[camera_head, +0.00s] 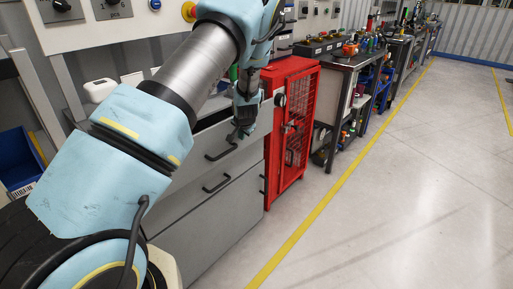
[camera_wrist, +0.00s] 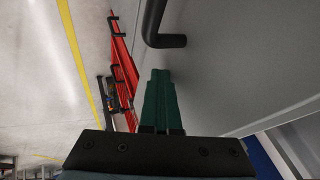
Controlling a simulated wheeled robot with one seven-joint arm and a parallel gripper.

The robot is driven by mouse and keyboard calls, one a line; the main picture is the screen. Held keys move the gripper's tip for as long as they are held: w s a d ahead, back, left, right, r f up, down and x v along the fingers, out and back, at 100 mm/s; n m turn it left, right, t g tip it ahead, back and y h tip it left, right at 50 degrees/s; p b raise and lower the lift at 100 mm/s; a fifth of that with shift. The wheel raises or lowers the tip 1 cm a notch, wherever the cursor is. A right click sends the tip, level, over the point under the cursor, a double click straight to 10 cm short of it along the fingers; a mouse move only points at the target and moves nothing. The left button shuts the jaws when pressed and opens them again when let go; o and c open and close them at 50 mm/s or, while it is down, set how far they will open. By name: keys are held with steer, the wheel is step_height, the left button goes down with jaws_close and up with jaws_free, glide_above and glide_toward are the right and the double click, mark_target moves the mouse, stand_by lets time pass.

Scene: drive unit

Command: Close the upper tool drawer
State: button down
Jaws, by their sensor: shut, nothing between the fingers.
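The upper tool drawer (camera_head: 205,141) is in the grey cabinet, left of centre in the head view. It has a black bar handle (camera_head: 222,152). How far the drawer stands out is hard to tell, as my arm covers part of the cabinet. My gripper (camera_head: 240,134) is shut and empty, pointing down close to the drawer front, near the right end of the handle. In the wrist view my green fingers (camera_wrist: 160,78) are together beside a grey panel (camera_wrist: 225,65). A black handle (camera_wrist: 165,40) lies just beyond the tips. I cannot tell whether they touch anything.
A lower drawer (camera_head: 205,215) with its own handle sits beneath. A red mesh cabinet (camera_head: 289,130) stands directly to the right. Workbenches (camera_head: 350,75) continue behind it. A blue bin (camera_head: 20,160) is at the far left. The floor (camera_head: 400,190) on the right is clear.

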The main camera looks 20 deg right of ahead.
steer(key=w, duration=0.1)
steer(key=w+a+b, duration=0.1)
steer(key=w, duration=0.1)
steer(key=w+a, duration=0.1)
steer(key=shift+w+a+f, duration=0.1)
steer(key=shift+w+a, duration=0.1)
steer(key=shift+w, duration=0.05)
steer(key=shift+w+a+r+b, duration=0.2)
steer(key=shift+w+a+b, duration=0.05)
steer(key=shift+w+b, duration=0.15)
